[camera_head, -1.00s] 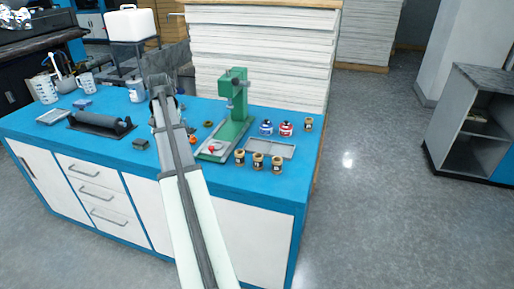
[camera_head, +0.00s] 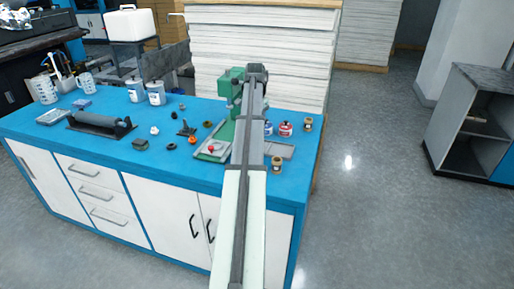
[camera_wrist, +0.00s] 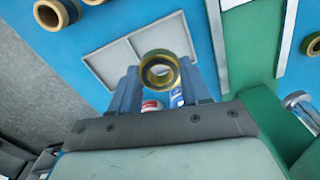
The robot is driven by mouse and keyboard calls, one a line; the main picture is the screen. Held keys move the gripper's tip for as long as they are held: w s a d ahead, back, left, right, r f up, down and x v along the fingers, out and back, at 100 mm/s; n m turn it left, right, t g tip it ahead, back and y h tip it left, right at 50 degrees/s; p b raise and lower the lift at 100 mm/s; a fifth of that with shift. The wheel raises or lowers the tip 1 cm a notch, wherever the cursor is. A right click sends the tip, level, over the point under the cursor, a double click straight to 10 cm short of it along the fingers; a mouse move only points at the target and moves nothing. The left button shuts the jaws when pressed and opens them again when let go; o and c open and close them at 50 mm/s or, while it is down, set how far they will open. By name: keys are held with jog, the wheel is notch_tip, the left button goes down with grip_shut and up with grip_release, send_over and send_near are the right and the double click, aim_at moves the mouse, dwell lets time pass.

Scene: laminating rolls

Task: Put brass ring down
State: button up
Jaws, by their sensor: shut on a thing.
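My gripper (camera_wrist: 160,78) shows in the wrist view with a finger on each side of a brass ring (camera_wrist: 160,54), shut on it. The ring has a dark greenish band, and its opening faces the camera. It is held above the bench, in front of a shallow grey tray (camera_wrist: 107,68) with a divider. How high it is above the tray I cannot tell. In the head view my arm hides the fingertips and the ring. The tray's right part (camera_head: 283,151) shows there beside my arm.
The green press (camera_head: 230,90) stands left of the tray, partly behind my arm. Red (camera_head: 285,129) and blue (camera_head: 268,128) jars stand behind the tray. Brass pieces with dark bands stand in front (camera_head: 277,165) and at the right (camera_head: 308,124). A roller (camera_head: 100,122) lies left.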

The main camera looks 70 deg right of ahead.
jog(key=shift+d+m, duration=0.7)
jog(key=shift+d, duration=0.25)
jog(key=shift+f, duration=0.2)
jog(key=shift+m, duration=0.3)
jog(key=shift+f, duration=4.8)
jog(key=shift+f, duration=0.15)
jog(key=o, duration=1.1)
jog(key=shift+o, duration=0.2)
notch_tip(320, 180, up, 12)
jog(key=shift+r, duration=0.2)
